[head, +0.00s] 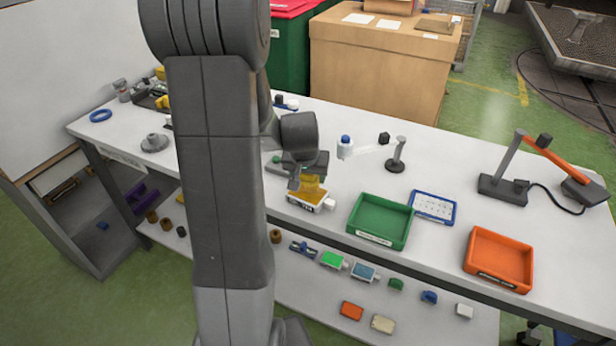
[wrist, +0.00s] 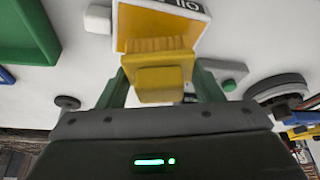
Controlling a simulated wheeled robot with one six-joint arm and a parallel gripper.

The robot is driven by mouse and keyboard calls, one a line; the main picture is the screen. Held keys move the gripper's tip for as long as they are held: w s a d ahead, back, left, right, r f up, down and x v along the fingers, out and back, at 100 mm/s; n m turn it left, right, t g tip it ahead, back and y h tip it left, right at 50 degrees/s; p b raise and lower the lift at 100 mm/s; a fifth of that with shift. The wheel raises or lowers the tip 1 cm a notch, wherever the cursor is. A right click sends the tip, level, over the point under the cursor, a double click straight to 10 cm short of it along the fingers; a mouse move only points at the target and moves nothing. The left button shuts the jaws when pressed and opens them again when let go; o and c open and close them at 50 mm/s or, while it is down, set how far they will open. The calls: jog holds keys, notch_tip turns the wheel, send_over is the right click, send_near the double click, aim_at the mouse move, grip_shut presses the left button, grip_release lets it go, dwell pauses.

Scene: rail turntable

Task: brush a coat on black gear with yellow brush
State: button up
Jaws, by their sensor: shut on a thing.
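My gripper (wrist: 155,85) is shut on the yellow brush (wrist: 158,78), with a finger on each side of it. In the head view my gripper (head: 305,170) hangs over the front of the bench, with the yellow brush (head: 313,183) below it. The brush is at a white-rimmed tray with yellow inside, marked OIL (head: 306,200); the tray also shows in the wrist view (wrist: 130,28). I cannot tell whether the bristles touch it. I cannot pick out the black gear for certain. A dark round part (wrist: 278,88) lies at the right of the wrist view.
A green tray (head: 380,240), a white-and-blue card (head: 433,207) and an orange tray (head: 500,283) lie to the right. A small stand (head: 399,165) and a blue-capped bottle (head: 345,146) are behind. A jointed lamp-like device (head: 510,185) stands far right. My arm hides the bench's left-middle.

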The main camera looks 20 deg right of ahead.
jog(key=shift+r+p, duration=1.25)
jog(key=shift+r, duration=1)
jog(key=shift+f, duration=0.1)
